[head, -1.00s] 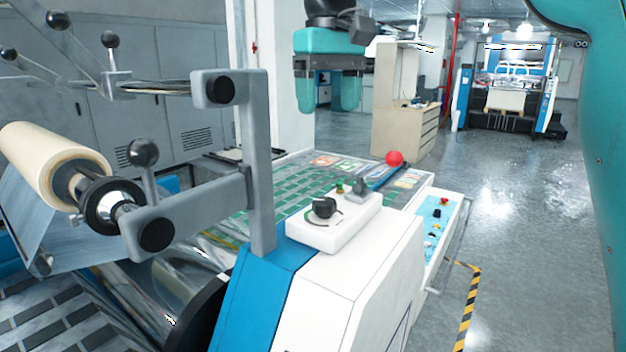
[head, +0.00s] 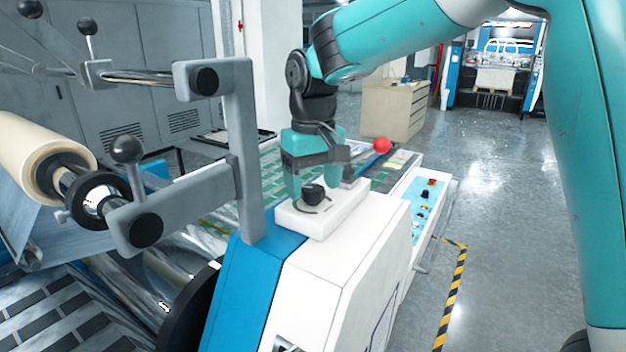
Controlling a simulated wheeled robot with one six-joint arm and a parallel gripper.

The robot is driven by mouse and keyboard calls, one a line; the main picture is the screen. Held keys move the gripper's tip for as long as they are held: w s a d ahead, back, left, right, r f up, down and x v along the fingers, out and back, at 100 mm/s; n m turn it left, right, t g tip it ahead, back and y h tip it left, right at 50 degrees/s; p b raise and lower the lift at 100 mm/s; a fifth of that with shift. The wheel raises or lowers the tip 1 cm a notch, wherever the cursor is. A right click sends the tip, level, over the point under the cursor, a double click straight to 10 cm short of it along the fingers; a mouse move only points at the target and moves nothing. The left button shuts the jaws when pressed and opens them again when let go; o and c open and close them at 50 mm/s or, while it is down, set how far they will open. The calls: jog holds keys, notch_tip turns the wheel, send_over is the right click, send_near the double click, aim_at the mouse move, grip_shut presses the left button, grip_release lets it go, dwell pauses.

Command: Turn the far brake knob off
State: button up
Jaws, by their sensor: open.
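A black rotary knob (head: 314,193) sits on a white control box (head: 318,222) on top of the machine's white and blue side cabinet. It is the only rotary knob that I see on this box. My teal gripper (head: 313,184) points down over the box, open, with one finger to the left of the knob and one to the right. I cannot tell whether either finger touches the knob. The gripper partly hides the back of the box and a small grey switch (head: 348,176).
A grey bracket (head: 243,150) with rollers and ball-ended levers stands close left of my gripper. A red ball (head: 382,146) is behind it to the right. A blue button panel (head: 426,200) is at the cabinet's right. The floor further right is clear.

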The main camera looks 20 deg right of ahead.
jog(key=shift+f, duration=0.4)
jog(key=c, duration=0.9)
jog(key=shift+c, duration=0.2)
